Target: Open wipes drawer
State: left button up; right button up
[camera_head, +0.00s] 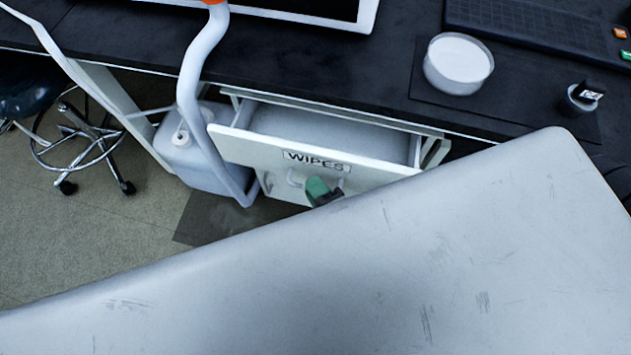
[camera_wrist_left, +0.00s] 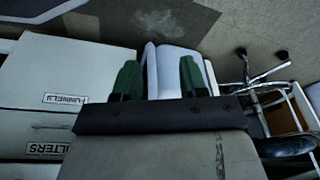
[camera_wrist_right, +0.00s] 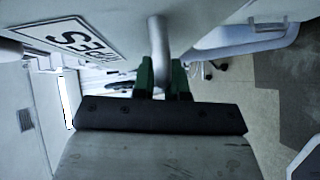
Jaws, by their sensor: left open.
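The wipes drawer (camera_head: 250,150) is a white drawer under the dark bench, labelled WIPES. It stands pulled out, and its pale inside shows from above in the head view. Its bar handle (camera_head: 294,178) is on the front below the label. My right gripper (camera_head: 318,190) is at the handle, with its green fingers partly hidden. In the right wrist view, the right gripper (camera_wrist_right: 164,78) has its fingers close on both sides of the handle (camera_wrist_right: 158,50), with the drawer label (camera_wrist_right: 75,43) beside it. My left gripper (camera_wrist_left: 158,80) is open and empty in the left wrist view.
The black bench top (camera_head: 340,65) carries a round white-filled dish (camera_head: 458,65) and a small dark container (camera_head: 580,98). A white jug (camera_head: 190,150) stands on the floor left of the drawer. A stool (camera_head: 80,135) is farther left. A FUNNELS drawer (camera_wrist_left: 60,70) shows in the left wrist view.

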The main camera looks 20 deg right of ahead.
jog(key=o, duration=0.4)
jog(key=shift+f, duration=0.1)
jog(key=shift+s+d, duration=0.1)
jog(key=shift+s, duration=0.2)
pick_arm(q)
jog(key=f, duration=0.2)
jog(key=s+f+p, duration=0.1)
jog(key=f, duration=0.1)
jog(key=shift+s+f, duration=0.1)
jog(key=shift+f, duration=0.05)
pick_arm(e)
jog(key=v, duration=1)
